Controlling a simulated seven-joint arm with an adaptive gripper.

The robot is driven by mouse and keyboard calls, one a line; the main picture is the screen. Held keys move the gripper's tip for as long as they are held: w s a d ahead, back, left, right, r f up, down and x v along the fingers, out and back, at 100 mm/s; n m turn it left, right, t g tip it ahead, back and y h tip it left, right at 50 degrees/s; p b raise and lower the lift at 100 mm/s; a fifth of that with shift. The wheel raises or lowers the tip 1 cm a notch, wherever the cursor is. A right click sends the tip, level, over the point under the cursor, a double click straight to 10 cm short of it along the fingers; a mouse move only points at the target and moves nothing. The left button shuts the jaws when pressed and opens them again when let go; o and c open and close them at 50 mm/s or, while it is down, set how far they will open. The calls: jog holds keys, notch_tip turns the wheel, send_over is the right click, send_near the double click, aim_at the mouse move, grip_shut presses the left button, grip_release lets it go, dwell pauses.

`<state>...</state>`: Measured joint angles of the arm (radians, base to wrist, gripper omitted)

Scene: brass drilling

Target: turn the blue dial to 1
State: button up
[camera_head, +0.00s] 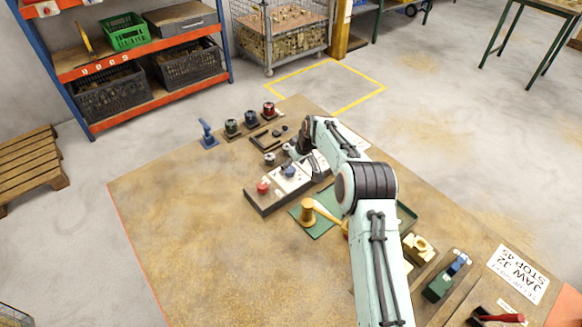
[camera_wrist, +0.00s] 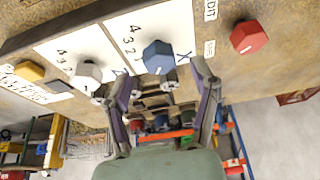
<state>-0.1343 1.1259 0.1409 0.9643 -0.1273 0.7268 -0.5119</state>
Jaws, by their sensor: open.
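The blue dial (camera_wrist: 158,57) is a faceted knob on a white label plate of the control panel (camera_wrist: 105,17). Digits 4, 3 and 2 and an X show around it; I cannot clearly read a 1. A small pale mark shows on its lower edge. My gripper (camera_wrist: 162,80) is open, its fingers on either side of the view just below the dial, with the dial apart from both. In the head view the blue dial (camera_head: 290,171) sits on the panel beside my arm; my fingertips are hard to make out there.
A red knob (camera_wrist: 249,37) stands right of the dial, a white dial (camera_wrist: 88,74) and a yellow knob (camera_wrist: 29,71) left. A wooden mallet (camera_head: 308,211) lies on a green mat near the panel. The table's left part is bare.

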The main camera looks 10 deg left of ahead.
aim_at(289, 173)
jog(key=shift+x, duration=1.25)
grip_shut()
jog(key=shift+m, duration=0.3)
jog(key=shift+s+a+m+t+h, duration=0.1)
jog(key=shift+m+t+h, duration=0.3)
jog(key=shift+m, duration=0.9)
jog(key=shift+m+t+h, duration=0.2)
jog(key=shift+m+h, duration=0.4)
jog(key=shift+m, duration=0.7)
grip_release()
